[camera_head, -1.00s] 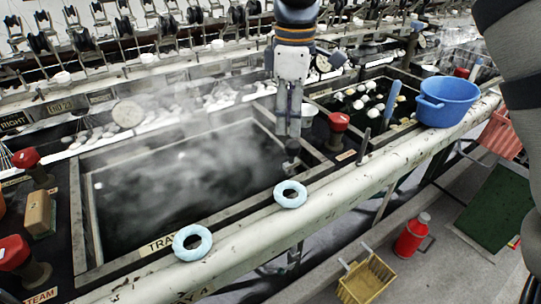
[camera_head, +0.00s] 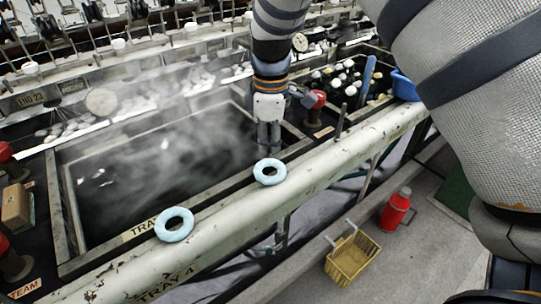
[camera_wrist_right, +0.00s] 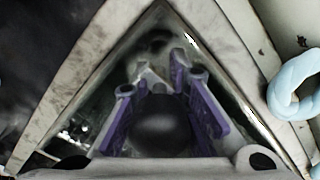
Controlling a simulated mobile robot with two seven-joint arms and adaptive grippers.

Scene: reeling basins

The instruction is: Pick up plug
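My right gripper (camera_head: 268,137) points down into the front right corner of the steaming basin (camera_head: 78,212). In the right wrist view its purple-lined fingers (camera_wrist_right: 165,108) stand apart. A dark, rounded, glossy thing (camera_wrist_right: 160,125), which looks like the plug, lies between them; I see gaps at its sides and cannot tell contact. In the head view the gripper hides that spot, so the plug does not show there. My left gripper is not in view.
Two pale blue rings (camera_head: 269,171) (camera_head: 174,224) lie on the worn front rail (camera_head: 315,180). A red-topped knob (camera_head: 318,99) stands right of the gripper. A blue basin (camera_head: 404,86) is farther right. A yellow basket (camera_head: 352,259) and red canister (camera_head: 396,208) stand on the floor.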

